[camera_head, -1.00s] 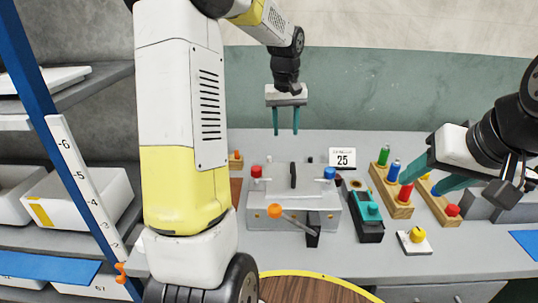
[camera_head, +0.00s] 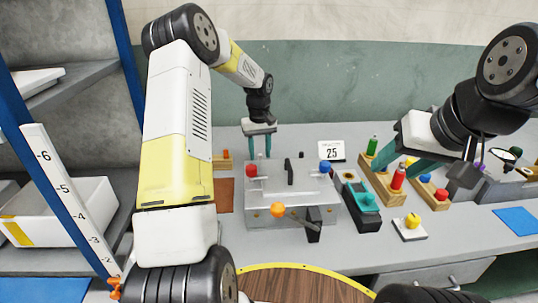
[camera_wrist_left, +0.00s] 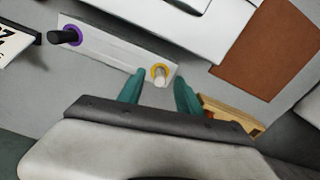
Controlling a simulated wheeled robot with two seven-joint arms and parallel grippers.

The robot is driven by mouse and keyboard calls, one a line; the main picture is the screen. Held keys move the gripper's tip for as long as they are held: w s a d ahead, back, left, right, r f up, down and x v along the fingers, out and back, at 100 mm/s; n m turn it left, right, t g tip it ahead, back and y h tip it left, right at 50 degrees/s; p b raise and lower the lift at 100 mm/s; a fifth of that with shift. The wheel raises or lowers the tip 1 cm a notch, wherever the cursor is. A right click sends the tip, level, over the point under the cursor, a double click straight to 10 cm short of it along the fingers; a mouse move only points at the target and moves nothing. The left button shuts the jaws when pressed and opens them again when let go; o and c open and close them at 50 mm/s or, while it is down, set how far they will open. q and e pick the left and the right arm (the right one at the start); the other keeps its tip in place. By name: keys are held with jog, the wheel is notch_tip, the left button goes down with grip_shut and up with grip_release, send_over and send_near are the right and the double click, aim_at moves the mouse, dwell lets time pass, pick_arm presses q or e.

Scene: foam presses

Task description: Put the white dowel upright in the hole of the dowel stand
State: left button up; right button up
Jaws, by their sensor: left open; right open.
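The dowel stand (camera_wrist_left: 110,52) is a pale plate with a purple ring and a yellow ring (camera_wrist_left: 160,70) in the left wrist view. A short white dowel (camera_wrist_left: 160,81) shows at the yellow ring and looks upright; how deep it sits is hidden. A black dowel (camera_wrist_left: 62,36) stands at the purple ring. My left gripper (camera_head: 259,146) is open behind the metal press. In its wrist view its fingers (camera_wrist_left: 160,80) lie on either side of the white dowel, apart from it. My right gripper (camera_head: 405,163) is open over the wooden racks at the right.
The metal press (camera_head: 265,213) has red and blue knobs and an orange-tipped lever. A teal and black tool (camera_head: 365,205), a wooden rack (camera_head: 385,190) with coloured cylinders and a yellow-knobbed block (camera_head: 411,226) stand to its right. A brown mat (camera_head: 224,194) lies left.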

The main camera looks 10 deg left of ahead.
pick_arm(q)
jog(key=shift+f, duration=0.95)
grip_shut()
